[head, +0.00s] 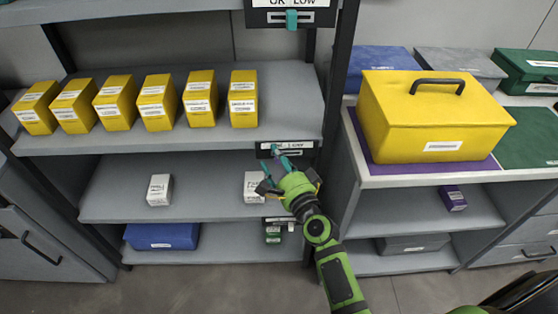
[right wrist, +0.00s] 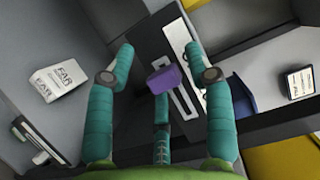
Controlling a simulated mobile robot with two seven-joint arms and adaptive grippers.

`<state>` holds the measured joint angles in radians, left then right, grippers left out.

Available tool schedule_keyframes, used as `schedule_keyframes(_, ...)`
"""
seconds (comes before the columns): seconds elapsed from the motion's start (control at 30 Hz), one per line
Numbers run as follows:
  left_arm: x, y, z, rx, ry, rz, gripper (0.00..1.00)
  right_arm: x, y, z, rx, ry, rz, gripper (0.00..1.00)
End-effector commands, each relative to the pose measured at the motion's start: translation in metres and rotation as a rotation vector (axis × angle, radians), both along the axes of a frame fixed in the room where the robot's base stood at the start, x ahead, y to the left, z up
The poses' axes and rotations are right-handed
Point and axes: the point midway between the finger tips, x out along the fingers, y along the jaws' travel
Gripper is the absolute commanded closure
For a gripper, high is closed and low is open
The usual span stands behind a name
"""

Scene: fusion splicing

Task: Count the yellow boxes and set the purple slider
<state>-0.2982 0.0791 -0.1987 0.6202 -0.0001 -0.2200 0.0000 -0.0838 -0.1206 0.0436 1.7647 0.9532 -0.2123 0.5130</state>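Several yellow boxes (head: 157,108) with white labels stand in a row on the upper shelf in the head view. The purple slider (right wrist: 163,80) shows in the right wrist view as a knob on a slotted dark label panel (right wrist: 182,98). In the head view this panel (head: 296,147) is on the shelf's front edge, partly hidden by my fingers. My right gripper (head: 277,160) is at the panel. In the right wrist view its teal fingers (right wrist: 158,62) are spread apart around the knob; contact cannot be told. My left gripper is not in view.
White boxes (head: 159,190) stand on the middle shelf, one close behind my right gripper. A blue bin (head: 162,237) is below. Another panel with a teal slider (head: 292,18) is above. A large yellow case (head: 432,115) sits on the right-hand unit.

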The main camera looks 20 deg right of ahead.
Motion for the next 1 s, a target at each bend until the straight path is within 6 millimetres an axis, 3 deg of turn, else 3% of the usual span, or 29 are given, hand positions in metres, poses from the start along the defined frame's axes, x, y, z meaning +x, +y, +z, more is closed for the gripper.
schedule_keyframes(0.27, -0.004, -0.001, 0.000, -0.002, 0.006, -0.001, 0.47, -0.006, -0.003, -0.001, -0.003, 0.002, -0.005, 0.47)
schedule_keyframes(0.7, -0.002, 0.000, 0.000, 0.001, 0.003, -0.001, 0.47, -0.090, -0.010, -0.001, -0.005, 0.003, 0.000, 0.47)
schedule_keyframes(1.0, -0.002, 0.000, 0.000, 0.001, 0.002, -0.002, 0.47, -0.118, -0.013, 0.000, -0.002, 0.002, 0.000, 0.47)
